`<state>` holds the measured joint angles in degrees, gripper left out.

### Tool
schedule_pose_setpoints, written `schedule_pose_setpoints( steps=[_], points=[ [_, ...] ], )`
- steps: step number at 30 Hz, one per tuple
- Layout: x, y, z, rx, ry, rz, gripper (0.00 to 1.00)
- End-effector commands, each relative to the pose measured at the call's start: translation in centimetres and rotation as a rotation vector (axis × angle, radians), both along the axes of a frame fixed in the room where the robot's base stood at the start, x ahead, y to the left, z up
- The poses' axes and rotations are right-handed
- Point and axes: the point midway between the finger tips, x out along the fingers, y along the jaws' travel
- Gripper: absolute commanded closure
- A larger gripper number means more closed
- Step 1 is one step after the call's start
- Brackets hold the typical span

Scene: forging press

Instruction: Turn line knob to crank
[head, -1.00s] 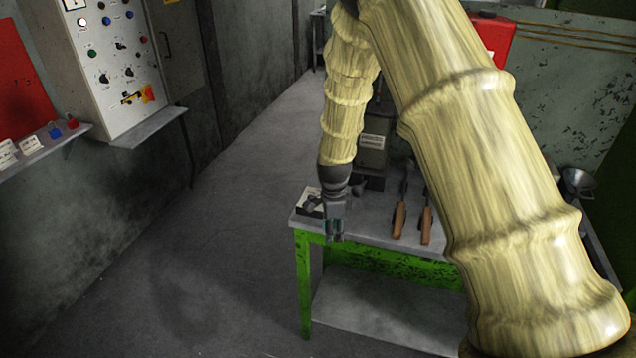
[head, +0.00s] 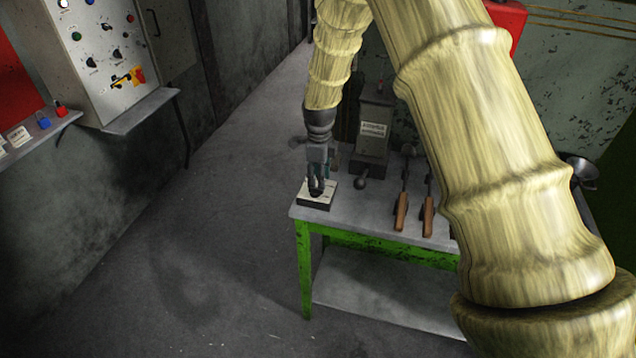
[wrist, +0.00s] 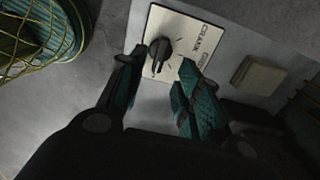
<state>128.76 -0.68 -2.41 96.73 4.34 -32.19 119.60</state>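The line knob (wrist: 160,52) is a black pointer knob on a pale plate (wrist: 187,42) in the wrist view. The plate carries the word CRANK along its right side and a second word, hard to read, near its lower right corner. The knob's pointer aims toward the bottom of the picture. My gripper (wrist: 157,75) is open, with its teal-padded fingers apart and the knob just beyond and between the tips. In the head view my gripper (head: 317,190) is over the plate's box (head: 316,205) at the bench's left corner and hides the knob.
The green-legged bench (head: 345,218) also holds a grey machine (head: 372,135) with a ball-ended lever (head: 360,182) and two wooden-handled tools (head: 414,212). A control cabinet (head: 95,50) is on the left wall. The floor between is clear.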

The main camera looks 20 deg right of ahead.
Motion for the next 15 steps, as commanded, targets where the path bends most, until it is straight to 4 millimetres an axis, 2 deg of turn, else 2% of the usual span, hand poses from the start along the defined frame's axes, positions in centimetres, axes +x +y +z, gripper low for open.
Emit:
schedule_pose_setpoints(
  steps=[7, 15],
  points=[
    [0.0, 0.1, -2.7, 0.0, 0.0, 0.001, 0.66],
    [0.1, 0.2, -4.1, -0.001, -0.001, 0.004, 0.66]
  ],
)
